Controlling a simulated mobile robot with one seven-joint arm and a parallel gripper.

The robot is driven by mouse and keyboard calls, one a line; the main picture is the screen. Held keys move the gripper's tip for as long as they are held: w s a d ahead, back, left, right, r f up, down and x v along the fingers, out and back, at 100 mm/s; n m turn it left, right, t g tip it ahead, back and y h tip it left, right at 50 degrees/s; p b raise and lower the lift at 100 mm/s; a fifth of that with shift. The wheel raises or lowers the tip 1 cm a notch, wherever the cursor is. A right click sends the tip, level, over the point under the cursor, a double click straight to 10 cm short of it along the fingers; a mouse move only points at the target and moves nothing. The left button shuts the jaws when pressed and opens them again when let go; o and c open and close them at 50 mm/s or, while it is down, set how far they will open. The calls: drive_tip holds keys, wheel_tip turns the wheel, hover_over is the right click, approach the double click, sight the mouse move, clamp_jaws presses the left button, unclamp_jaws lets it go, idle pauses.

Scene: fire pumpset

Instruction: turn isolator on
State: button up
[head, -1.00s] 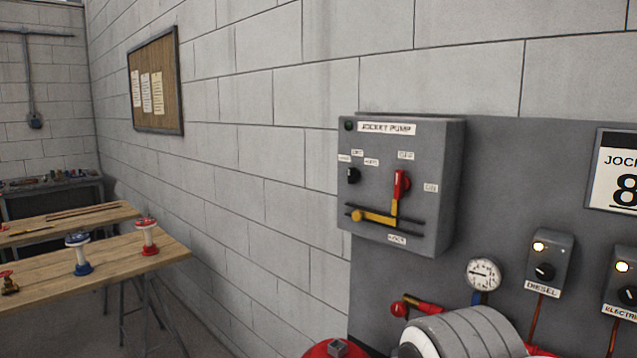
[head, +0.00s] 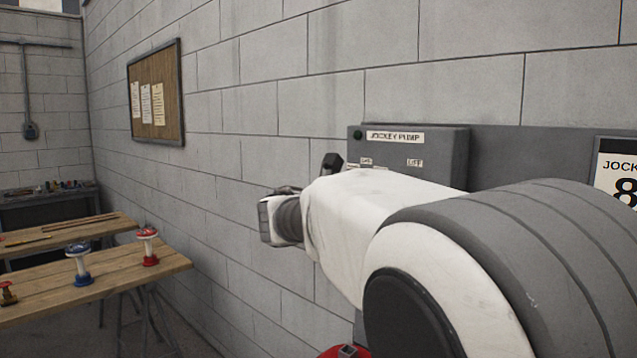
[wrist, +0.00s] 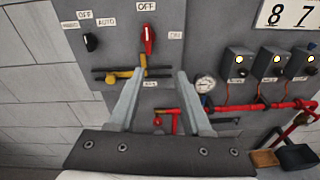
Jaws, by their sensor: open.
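The grey jockey pump box (head: 452,150) is on the wall in the head view, mostly hidden behind my arm. In the wrist view the isolator's red handle (wrist: 149,40) points up to an OFF label; an ON label (wrist: 176,35) is to its right. My gripper (wrist: 159,74) is open and empty. Its fingers show below the red handle, the left fingertip overlapping the yellow lever in the picture; I cannot tell whether they touch.
A black selector knob (wrist: 90,42) is left of the handle. Selector boxes with lit lamps (wrist: 238,63), a gauge (wrist: 205,84) and red pipes (wrist: 262,109) are to the right. A wooden table (head: 110,272) with several valves stands left in the head view.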

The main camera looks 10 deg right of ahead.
drive_tip(key=w+d+r+n+t+p, duration=0.1)
drive_tip(key=w+d+r+p, duration=0.1)
drive_tip(key=w+d, duration=1)
drive_tip(key=shift+n+h+p, duration=0.3)
drive_tip(key=shift+n+p, duration=0.1)
drive_tip(key=shift+p, duration=0.35)
clamp_jaws()
